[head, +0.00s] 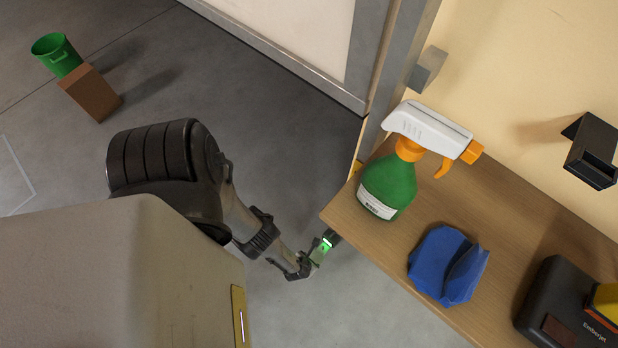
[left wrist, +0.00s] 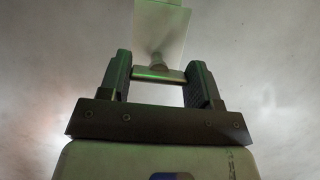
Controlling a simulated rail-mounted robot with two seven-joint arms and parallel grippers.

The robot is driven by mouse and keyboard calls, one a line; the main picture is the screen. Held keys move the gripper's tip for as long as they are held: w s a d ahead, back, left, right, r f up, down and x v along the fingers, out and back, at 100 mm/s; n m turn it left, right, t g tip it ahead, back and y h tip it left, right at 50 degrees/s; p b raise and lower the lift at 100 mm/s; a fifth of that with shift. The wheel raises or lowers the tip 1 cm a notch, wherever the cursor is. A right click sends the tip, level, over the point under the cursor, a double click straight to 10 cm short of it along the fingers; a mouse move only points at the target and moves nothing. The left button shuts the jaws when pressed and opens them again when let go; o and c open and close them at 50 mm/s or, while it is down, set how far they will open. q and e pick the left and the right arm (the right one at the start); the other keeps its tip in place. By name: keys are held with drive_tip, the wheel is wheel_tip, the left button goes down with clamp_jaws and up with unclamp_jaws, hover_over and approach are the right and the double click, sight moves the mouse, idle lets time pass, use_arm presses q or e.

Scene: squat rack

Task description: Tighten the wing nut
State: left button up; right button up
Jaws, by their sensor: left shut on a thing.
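In the left wrist view my left gripper (left wrist: 160,66) has its two dark fingers on either side of a flat pale bar, which looks like the wing nut (left wrist: 150,75). The bar spans the gap between the fingers, and a short round stem joins it to a pale plate (left wrist: 158,25) beyond. In the head view my left gripper (head: 322,250) is at the near left corner of the wooden shelf, beside its edge, with a green glow on it. The wing nut cannot be made out in the head view. My right gripper is not in view.
On the wooden shelf (head: 510,215) are a green spray bottle (head: 388,185), a blue cloth (head: 445,265) and a black case (head: 560,300). A black bracket (head: 592,152) is on the wall. A green bucket (head: 56,54) and a brown box (head: 91,93) are on the open floor.

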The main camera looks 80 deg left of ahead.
use_arm(q)
drive_tip(key=o, duration=0.9)
drive_tip(key=shift+r, duration=0.15)
drive_tip(key=p+v, duration=1.1)
drive_tip(key=v, duration=0.2)
drive_tip(key=shift+s+r+p, duration=0.15)
drive_tip(key=shift+r+p, duration=0.1)
drive_tip(key=shift+p, duration=0.1)
